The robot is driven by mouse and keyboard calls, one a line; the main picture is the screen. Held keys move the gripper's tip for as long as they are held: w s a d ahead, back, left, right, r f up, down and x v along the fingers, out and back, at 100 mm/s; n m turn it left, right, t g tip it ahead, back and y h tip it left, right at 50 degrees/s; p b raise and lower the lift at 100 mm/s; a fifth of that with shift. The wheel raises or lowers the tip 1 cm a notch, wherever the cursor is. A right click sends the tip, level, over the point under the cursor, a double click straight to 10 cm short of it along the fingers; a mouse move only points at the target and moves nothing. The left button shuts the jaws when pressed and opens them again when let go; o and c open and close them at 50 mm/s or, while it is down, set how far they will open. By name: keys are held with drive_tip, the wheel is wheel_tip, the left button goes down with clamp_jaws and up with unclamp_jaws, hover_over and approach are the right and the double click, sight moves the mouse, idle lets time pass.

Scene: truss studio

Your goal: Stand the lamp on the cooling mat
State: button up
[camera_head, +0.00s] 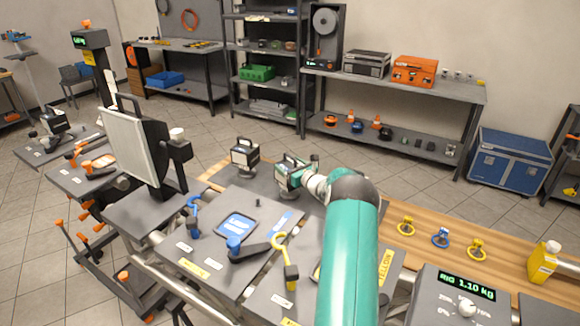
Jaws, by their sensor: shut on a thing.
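My gripper (304,177) is at the end of my teal arm, near the middle of the view. It is shut on a small boxy lamp (287,175) with a pale face and a dark handle on top. The lamp is upright; my wrist hides its right side. Whether its base touches the surface below is not clear. A similar dark lamp (244,157) stands to its left. Both are over a dark grey mat (226,178) on the wooden bench, which looks like the cooling mat; no label on it is readable.
A large panel light (128,148) stands at the left. Grey panels in front carry a blue-screened tablet (236,226), a blue-ended clamp (252,249) and a yellow hook tool (285,262).

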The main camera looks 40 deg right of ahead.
drive_tip(key=shift+r, duration=0.1)
drive_tip(key=o, duration=2)
drive_tip(key=shift+f, duration=0.2)
drive_tip(key=shift+r, duration=0.2)
drive_tip(key=s, duration=0.7)
drive_tip(key=shift+s+a, duration=0.3)
drive_tip(key=shift+a, duration=0.1)
